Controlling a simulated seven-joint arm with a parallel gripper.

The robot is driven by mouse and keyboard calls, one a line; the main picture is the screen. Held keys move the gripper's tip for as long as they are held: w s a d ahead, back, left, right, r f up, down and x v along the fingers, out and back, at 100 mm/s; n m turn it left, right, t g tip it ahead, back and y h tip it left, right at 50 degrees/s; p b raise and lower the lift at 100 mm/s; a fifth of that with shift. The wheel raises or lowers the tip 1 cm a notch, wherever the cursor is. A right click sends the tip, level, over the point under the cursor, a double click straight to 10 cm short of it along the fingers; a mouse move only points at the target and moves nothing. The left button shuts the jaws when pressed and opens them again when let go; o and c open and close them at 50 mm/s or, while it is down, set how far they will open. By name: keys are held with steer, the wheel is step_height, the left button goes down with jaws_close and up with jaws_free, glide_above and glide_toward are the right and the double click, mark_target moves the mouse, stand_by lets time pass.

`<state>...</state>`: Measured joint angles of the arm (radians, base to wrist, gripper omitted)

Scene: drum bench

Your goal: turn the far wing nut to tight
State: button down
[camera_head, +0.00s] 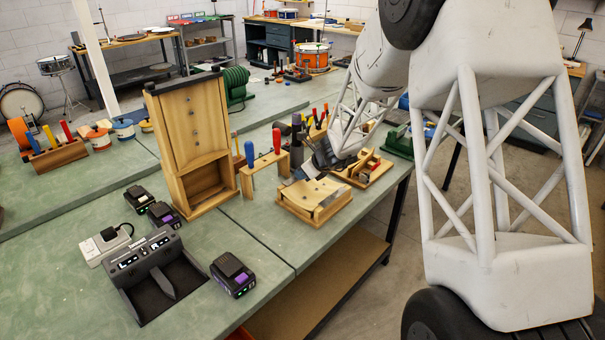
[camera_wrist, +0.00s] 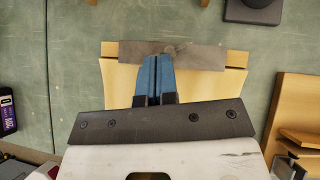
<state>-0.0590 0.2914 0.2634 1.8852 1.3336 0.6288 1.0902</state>
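My gripper (camera_wrist: 158,58) shows in the wrist view as two blue fingers side by side, with only a thin dark gap between them. Their tips lie over a grey metal bar (camera_wrist: 205,57) across a pale wooden block. I cannot tell whether they hold anything. In the head view my gripper (camera_head: 306,172) reaches down at the rear of the wooden block (camera_head: 325,208) near the bench's right edge.
A tall wooden cabinet (camera_head: 190,130) stands left of the block. A wooden rack (camera_head: 265,176) with screwdrivers is close behind it, and another wooden fixture (camera_head: 366,171) is to the right. A dark charger dock (camera_head: 151,272) and battery packs (camera_head: 232,274) occupy the front left.

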steer(key=shift+s+a+m+t+h, duration=0.2)
steer(key=shift+m+t+h, duration=0.35)
steer(key=shift+m, duration=0.45)
steer(key=shift+a+m+t+h, duration=0.25)
steer(key=shift+m+t+h, duration=0.2)
steer(key=shift+m, duration=0.35)
steer(key=shift+a, duration=0.15)
stand_by(1.7)
steer(key=shift+w, duration=0.2)
stand_by(0.7)
steer(key=shift+w+d, duration=0.4)
steer(key=shift+w+d, duration=0.1)
steer(key=shift+d, duration=0.1)
stand_by(0.4)
